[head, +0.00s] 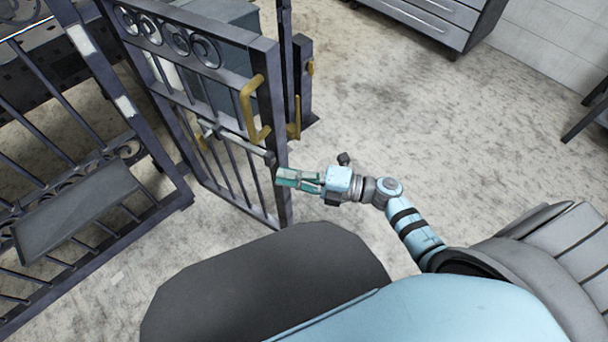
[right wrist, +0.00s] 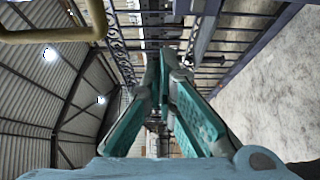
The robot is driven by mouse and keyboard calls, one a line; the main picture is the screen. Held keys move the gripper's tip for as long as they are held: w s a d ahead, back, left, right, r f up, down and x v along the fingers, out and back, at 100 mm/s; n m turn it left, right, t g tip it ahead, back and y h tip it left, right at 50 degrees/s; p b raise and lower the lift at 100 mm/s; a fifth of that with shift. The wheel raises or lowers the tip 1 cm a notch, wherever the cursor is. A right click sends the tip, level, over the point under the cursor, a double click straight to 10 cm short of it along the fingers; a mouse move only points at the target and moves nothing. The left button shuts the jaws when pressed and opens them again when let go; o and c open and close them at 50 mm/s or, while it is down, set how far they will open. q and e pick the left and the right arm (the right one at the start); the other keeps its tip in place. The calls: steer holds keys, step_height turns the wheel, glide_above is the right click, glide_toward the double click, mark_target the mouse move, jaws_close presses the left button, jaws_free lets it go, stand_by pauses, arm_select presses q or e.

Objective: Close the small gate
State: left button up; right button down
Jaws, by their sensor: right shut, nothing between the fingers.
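The small gate (head: 215,110) is a dark metal barred panel with scroll rings along its top. It stands open, swung out at an angle from the fence. It has a yellow handle (head: 255,110) near its free edge and a grey sliding bolt (head: 235,140) below. My right gripper (head: 282,178) is shut and empty, close to the gate's free edge, below the handle; I cannot tell whether it touches the gate. In the right wrist view the closed teal fingers (right wrist: 160,85) point towards bars, and the yellow handle (right wrist: 60,34) shows at upper left. My left gripper is not in view.
A fixed fence section (head: 75,235) with a grey plate stands at the left. A gate post (head: 299,80) stands behind the gate's free edge. A grey drawer cabinet (head: 440,20) is at the back. The concrete floor (head: 430,110) to the right is clear.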

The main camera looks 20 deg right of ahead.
mark_target(282, 160)
steer(key=w+b, duration=0.1)
steer(key=w, duration=0.3)
steer(key=shift+w, duration=0.35)
steer(key=shift+d+b, duration=0.1)
steer(key=shift+b, duration=0.2)
